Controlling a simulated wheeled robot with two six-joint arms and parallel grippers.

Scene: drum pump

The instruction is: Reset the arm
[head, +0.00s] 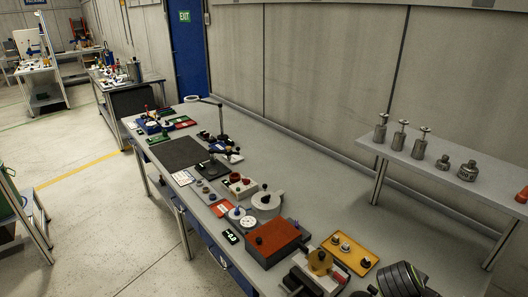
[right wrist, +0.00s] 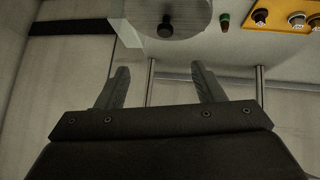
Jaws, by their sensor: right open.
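My right gripper (right wrist: 160,70) shows in the right wrist view. Its two dark fingers stand wide apart with nothing between them. A grey round disc with a black knob (right wrist: 166,26) lies beyond the fingertips, apart from them. I cannot make out either gripper in the head view, and my left gripper does not show.
The long grey workbench (head: 290,160) carries a red-orange box (head: 275,240), a grey round housing (head: 266,200), a yellow tray (head: 362,263) with several knobs, and black ribbed discs (head: 400,279). A raised shelf (head: 440,172) holds several metal weights. The bench's back middle is clear.

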